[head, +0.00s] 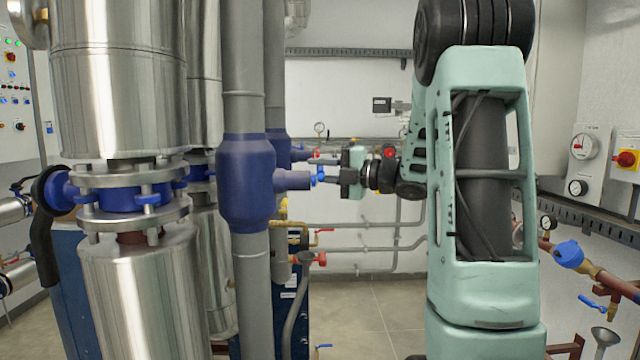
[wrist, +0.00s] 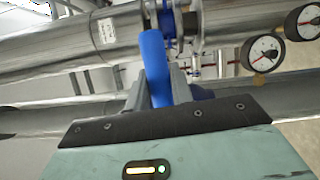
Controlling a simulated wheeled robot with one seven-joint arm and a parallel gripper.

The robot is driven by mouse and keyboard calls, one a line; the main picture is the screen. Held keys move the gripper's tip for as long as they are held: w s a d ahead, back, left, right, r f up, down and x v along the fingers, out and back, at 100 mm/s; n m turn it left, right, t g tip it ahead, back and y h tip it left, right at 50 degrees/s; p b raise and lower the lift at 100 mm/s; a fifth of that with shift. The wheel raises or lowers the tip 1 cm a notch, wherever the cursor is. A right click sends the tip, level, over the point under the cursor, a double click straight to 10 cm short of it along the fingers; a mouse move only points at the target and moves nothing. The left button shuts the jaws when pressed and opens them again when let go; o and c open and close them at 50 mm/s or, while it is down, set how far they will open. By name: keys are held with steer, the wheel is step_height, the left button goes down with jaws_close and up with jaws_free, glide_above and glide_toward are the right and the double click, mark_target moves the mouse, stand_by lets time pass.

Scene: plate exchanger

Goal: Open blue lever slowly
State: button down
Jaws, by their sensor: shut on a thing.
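The blue lever (wrist: 154,58) stands up between the fingers of my gripper (wrist: 160,88) in the wrist view. The fingers sit close on both sides of its lower part, and its upper end sticks out beyond them. In the head view my gripper (head: 333,173) is at the right side of the thick blue valve body (head: 246,180) on the vertical grey pipe. A small blue part of the lever (head: 319,173) shows at the fingertips. The lever's pivot is hidden.
Steel-clad columns (head: 120,90) fill the left. Pipes (head: 370,225) with red-handled valves run low behind my gripper. Two round gauges show in the wrist view, one at the right (wrist: 262,53). The floor (head: 370,320) between the columns and my arm is clear.

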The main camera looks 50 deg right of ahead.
steer(key=n+b, duration=0.1)
steer(key=b, duration=0.1)
steer(key=shift+r+b, duration=0.3)
steer(key=shift+b, duration=0.1)
steer(key=shift+r, duration=0.35)
steer(key=c, duration=1.2)
jaws_free()
steer(key=shift+s+f, duration=0.1)
